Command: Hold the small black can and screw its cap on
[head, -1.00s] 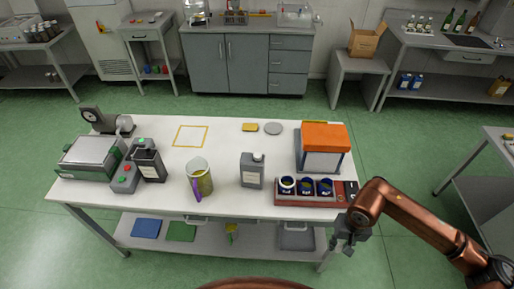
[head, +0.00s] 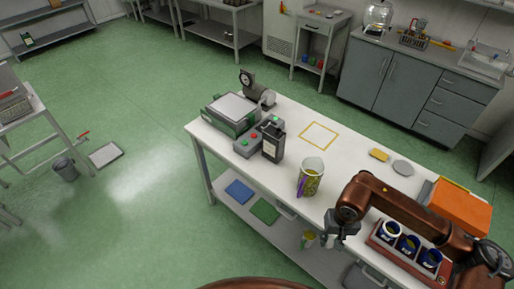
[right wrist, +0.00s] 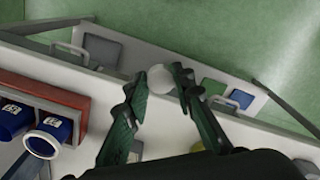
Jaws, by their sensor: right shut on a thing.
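The small black can (head: 272,146) stands upright on the worktable, next to the grey box with red and green buttons. I cannot tell from here whether its mouth is open. My right gripper (head: 341,238) is at the table's front edge, to the right of the black can and apart from it. In the right wrist view my right gripper (right wrist: 158,80) is shut on a white round cap (right wrist: 161,77), held between the fingertips. My left gripper is not in view.
A red-brown tray (right wrist: 50,93) holds blue cups. A yellow square outline (head: 319,134) marks clear tabletop. A green-sided scale (head: 232,113) stands at the left end.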

